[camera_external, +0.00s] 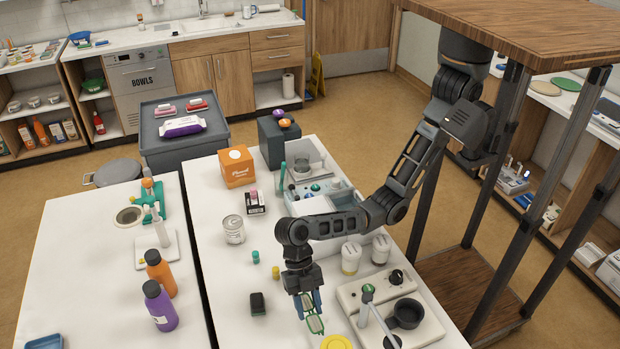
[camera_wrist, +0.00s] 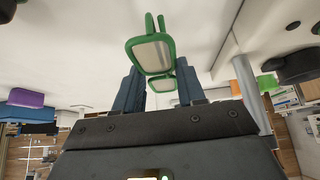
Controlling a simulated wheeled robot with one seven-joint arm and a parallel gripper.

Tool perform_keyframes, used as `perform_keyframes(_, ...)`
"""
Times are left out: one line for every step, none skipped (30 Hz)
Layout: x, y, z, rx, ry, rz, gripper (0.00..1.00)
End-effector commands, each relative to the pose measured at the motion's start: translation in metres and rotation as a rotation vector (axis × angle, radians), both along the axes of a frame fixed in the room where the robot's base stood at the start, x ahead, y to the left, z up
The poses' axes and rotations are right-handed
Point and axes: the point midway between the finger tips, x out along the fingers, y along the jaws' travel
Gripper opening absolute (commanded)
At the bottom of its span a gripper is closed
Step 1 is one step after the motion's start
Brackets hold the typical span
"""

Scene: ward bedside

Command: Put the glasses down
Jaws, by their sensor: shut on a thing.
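My gripper (camera_external: 305,297) is low over the front part of the white table (camera_external: 220,285), pointing down. It is shut on green-framed glasses (camera_external: 316,325). In the wrist view the glasses (camera_wrist: 153,52) sit between the two blue fingers of my gripper (camera_wrist: 160,88), with pale lenses and the temples reaching away. In the external view the fingers hide part of the frame. I cannot tell for certain whether the glasses touch the tabletop.
A yellow round item (camera_external: 336,342) lies just in front of the glasses. A black block (camera_external: 257,303) is to the left. A white appliance with a dark cup (camera_external: 404,313) stands to the right. A can (camera_external: 233,229) and small green and yellow pieces (camera_external: 276,272) are farther back. Bare tabletop lies between these.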

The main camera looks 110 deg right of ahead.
Motion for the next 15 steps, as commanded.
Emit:
perform_keyframes(0.0, 0.0, -0.003, 0.0, 0.0, 0.0, 0.06)
perform_keyframes(0.0, 0.0, -0.006, 0.0, 0.001, -0.001, 0.06)
perform_keyframes(-0.001, 0.0, -0.01, 0.0, 0.001, -0.002, 0.06)
perform_keyframes(-0.001, 0.0, -0.014, -0.001, 0.003, -0.001, 0.06)
perform_keyframes(-0.001, 0.0, -0.019, -0.001, 0.003, -0.001, 0.06)
perform_keyframes(-0.001, 0.0, -0.024, 0.0, 0.003, -0.001, 0.06)
perform_keyframes(-0.001, 0.0, -0.029, 0.0, 0.004, -0.001, 0.06)
perform_keyframes(-0.001, 0.0, -0.033, 0.0, 0.003, -0.001, 0.06)
perform_keyframes(-0.001, 0.0, -0.037, 0.0, 0.001, -0.002, 0.06)
perform_keyframes(-0.001, 0.0, -0.039, 0.0, 0.001, -0.002, 0.06)
perform_keyframes(0.0, 0.0, -0.04, 0.0, 0.001, -0.001, 0.06)
perform_keyframes(0.0, 0.0, -0.041, 0.0, 0.0, -0.001, 0.06)
perform_keyframes(0.0, 0.0, -0.04, 0.0, -0.002, -0.001, 0.06)
perform_keyframes(0.0, 0.0, -0.04, 0.0, -0.002, -0.001, 0.06)
perform_keyframes(0.0, 0.0, -0.04, 0.0, -0.001, -0.002, 0.06)
